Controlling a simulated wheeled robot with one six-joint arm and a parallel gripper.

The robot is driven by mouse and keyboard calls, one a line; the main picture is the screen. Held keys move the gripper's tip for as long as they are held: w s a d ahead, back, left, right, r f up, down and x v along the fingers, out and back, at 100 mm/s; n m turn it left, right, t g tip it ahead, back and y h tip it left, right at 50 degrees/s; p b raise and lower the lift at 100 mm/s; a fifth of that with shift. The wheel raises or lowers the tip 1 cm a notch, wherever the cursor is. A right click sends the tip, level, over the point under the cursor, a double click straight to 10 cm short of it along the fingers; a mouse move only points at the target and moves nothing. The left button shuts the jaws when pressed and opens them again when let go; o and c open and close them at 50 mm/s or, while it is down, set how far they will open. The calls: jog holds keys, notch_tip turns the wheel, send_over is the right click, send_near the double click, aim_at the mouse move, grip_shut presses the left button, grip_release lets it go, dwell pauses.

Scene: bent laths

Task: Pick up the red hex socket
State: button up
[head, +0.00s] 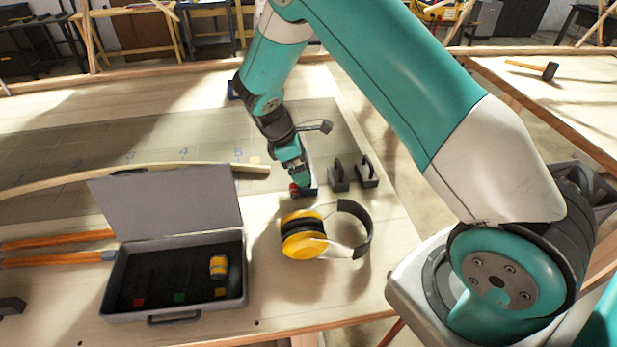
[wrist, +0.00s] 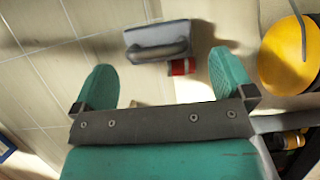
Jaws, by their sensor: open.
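The red hex socket (head: 293,188) is a small red piece on the light wooden table, behind the yellow ear defenders. In the wrist view the red hex socket (wrist: 181,67) lies close beside a grey block with a rounded handle (wrist: 158,42); I cannot tell whether they touch. My gripper (head: 293,175) points down just over the socket in the head view. In the wrist view my gripper (wrist: 165,76) has its two green fingers spread wide, with nothing held. The socket shows beyond the palm, nearer the right finger. Its shape is too small to tell.
An open grey case (head: 243,285) at the front left holds a yellow socket (head: 218,266) and coloured marks. Yellow ear defenders (head: 301,236) lie in front of the gripper. Two dark handled blocks (head: 339,178) (head: 367,173) stand to the right. A bent lath (head: 130,174) lies left.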

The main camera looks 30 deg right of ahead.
aim_at(311, 190)
jog(key=shift+w+a+p+x, duration=0.1)
jog(key=shift+p+x, duration=0.5)
jog(key=shift+x, duration=0.75)
jog(key=shift+w+a+p+x, duration=0.15)
jog(key=shift+p+x, duration=0.4)
jog(key=shift+x, duration=0.85)
jog(key=c, duration=1.2)
jog(key=shift+c, duration=0.3)
jog(key=shift+r, duration=0.1)
